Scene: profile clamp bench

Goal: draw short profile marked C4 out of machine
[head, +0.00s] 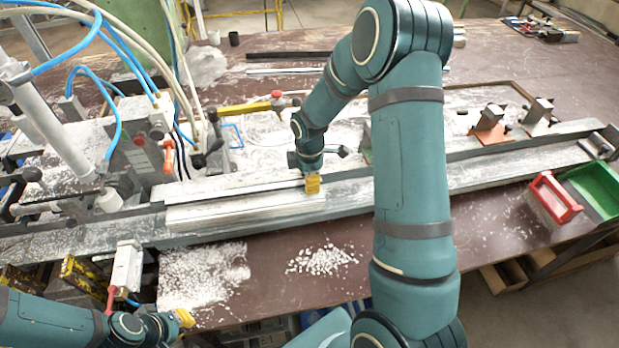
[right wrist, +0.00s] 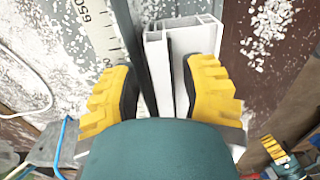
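A short pale aluminium profile (head: 240,211) lies lengthwise along the machine's bed (head: 350,196); no C4 marking is readable. In the right wrist view the white profile's hollow end (right wrist: 182,40) shows between and beyond my fingers. My right gripper (head: 312,184) is at the profile's right end in the head view. In the right wrist view its yellow fingers (right wrist: 158,90) stand apart, with a gap beside the left pad; contact on the right is unclear. My left gripper (head: 184,318) is low at the front left, away from the profile; its finger opening is unclear.
A red bin (head: 553,198) and a green bin (head: 597,188) are at the right. White chips (head: 322,260) lie on the brown table. A ruler strip (right wrist: 92,30) runs beside the profile.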

